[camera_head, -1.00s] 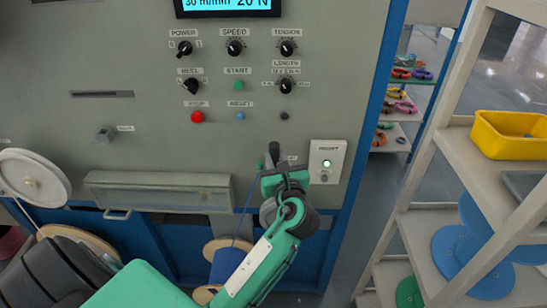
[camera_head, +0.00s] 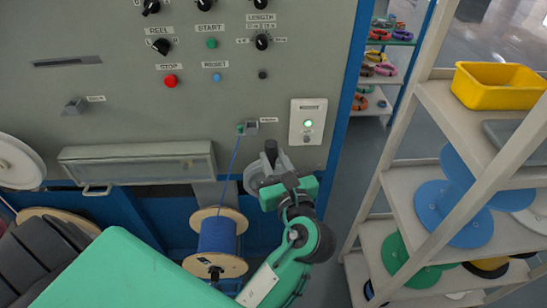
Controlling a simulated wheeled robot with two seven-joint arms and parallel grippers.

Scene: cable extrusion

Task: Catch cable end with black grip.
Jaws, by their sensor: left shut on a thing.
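The blue cable (camera_head: 230,165) runs up from its wooden spool (camera_head: 231,215). Its upper end meets a small green piece (camera_head: 240,129) beside a grey fitting on the machine front. My left gripper (camera_head: 271,160) is right of and below that end, apart from it. It is shut on a dark upright piece that looks like the black grip (camera_head: 271,149), with a grey rounded part (camera_head: 255,178) beside it; my wrist hides the fingertips. My right gripper is out of view.
The machine panel (camera_head: 120,110) with knobs and buttons stands in front. A shelf rack at the right holds a yellow bin (camera_head: 497,85) and several coloured discs (camera_head: 453,215). A white reel (camera_head: 18,162) is at the left.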

